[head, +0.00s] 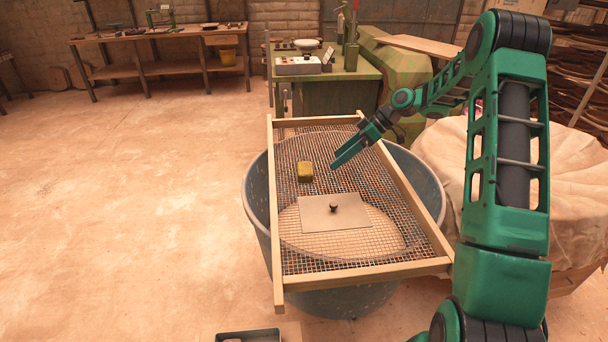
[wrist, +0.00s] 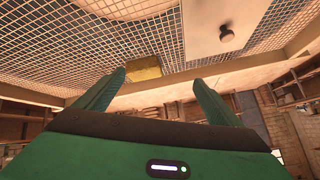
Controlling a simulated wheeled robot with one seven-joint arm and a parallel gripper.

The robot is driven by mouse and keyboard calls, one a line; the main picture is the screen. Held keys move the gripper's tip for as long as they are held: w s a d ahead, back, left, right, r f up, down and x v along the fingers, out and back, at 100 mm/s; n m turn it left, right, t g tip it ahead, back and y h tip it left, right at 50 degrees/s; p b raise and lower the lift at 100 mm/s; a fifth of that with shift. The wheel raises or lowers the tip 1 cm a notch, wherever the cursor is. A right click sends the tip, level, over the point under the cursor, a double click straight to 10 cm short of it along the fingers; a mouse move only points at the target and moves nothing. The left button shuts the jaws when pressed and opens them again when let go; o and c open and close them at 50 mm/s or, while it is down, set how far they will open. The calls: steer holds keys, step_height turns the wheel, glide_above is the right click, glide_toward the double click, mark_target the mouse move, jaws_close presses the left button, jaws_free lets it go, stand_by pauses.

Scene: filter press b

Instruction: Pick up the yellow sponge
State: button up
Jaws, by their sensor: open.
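The yellow sponge (head: 305,172) is a small block lying on the wire mesh of a wooden-framed sieve (head: 276,240). The sieve rests across a large grey-blue tub (head: 258,198). My gripper (head: 340,160) is above the mesh, to the right of the sponge, apart from it, and its fingers point left. In the wrist view the sponge (wrist: 145,69) shows beyond and between the two open green fingers (wrist: 150,88), with nothing held.
A flat pale plate with a dark knob (head: 333,212) lies on the mesh nearer me. A green cabinet with a scale (head: 301,64) stands behind the tub. A cloth-covered mound (head: 560,190) is at the right. The floor at left is clear.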

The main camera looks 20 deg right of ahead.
mark_target(307, 167)
steer(key=w+f+n+y, duration=0.2)
steer(key=w+f, duration=0.1)
steer(key=shift+w+a+f+n+y, duration=0.1)
steer(key=shift+w+a+n+y, duration=0.1)
steer(key=shift+w+n+y, duration=0.15)
steer(key=shift+w+f+n+t+y, duration=0.4)
steer(key=shift+w+f+n+y, duration=0.15)
steer(key=shift+n+y, duration=0.3)
steer(key=x, duration=1)
steer(key=shift+w+a+r, duration=0.1)
steer(key=shift+a+r, duration=0.05)
steer(key=shift+a, duration=0.25)
steer(key=shift+c, duration=0.3)
steer(key=c, duration=1)
